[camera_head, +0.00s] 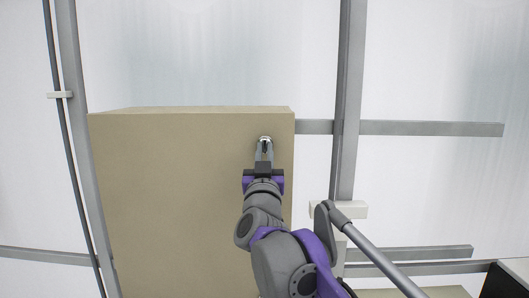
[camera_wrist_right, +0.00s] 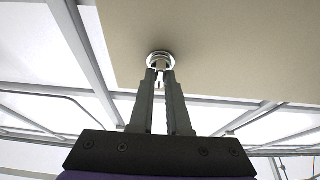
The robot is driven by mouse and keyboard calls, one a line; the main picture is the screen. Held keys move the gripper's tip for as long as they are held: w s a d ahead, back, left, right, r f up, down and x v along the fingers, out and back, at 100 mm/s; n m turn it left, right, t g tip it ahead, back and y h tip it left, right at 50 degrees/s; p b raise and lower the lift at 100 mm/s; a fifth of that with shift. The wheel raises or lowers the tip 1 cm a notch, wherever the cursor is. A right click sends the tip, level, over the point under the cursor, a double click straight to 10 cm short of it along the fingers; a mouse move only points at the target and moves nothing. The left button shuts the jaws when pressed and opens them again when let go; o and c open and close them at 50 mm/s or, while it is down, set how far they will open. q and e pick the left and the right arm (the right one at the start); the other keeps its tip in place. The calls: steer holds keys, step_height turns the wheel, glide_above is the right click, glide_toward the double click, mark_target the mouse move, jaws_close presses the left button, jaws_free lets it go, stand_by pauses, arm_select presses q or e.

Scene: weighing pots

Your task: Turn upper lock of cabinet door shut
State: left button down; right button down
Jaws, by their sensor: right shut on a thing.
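The beige cabinet door (camera_head: 180,200) fills the middle left of the head view. The upper lock (camera_head: 265,138) is a small round silvery piece near the door's upper right corner. In the right wrist view the lock (camera_wrist_right: 160,57) shows as a metal ring on the beige door (camera_wrist_right: 230,40). My right gripper (camera_head: 264,152) reaches up to the lock, its fingers close together and shut on a small part at the lock's centre. The fingertips (camera_wrist_right: 160,72) partly hide that part, so its turn angle is hard to tell. My left gripper is not in view.
Grey metal frame bars (camera_head: 348,100) run upright and across a pale wall behind the cabinet. A grey rod (camera_head: 375,255) slants across the lower right, close to my right arm. A dark box-like object (camera_head: 503,282) sits in the lower right corner.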

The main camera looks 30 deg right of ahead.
steer(key=c, duration=0.9)
jaws_free()
steer(key=b+v, duration=0.2)
steer(key=v, duration=0.9)
steer(key=shift+w, duration=0.15)
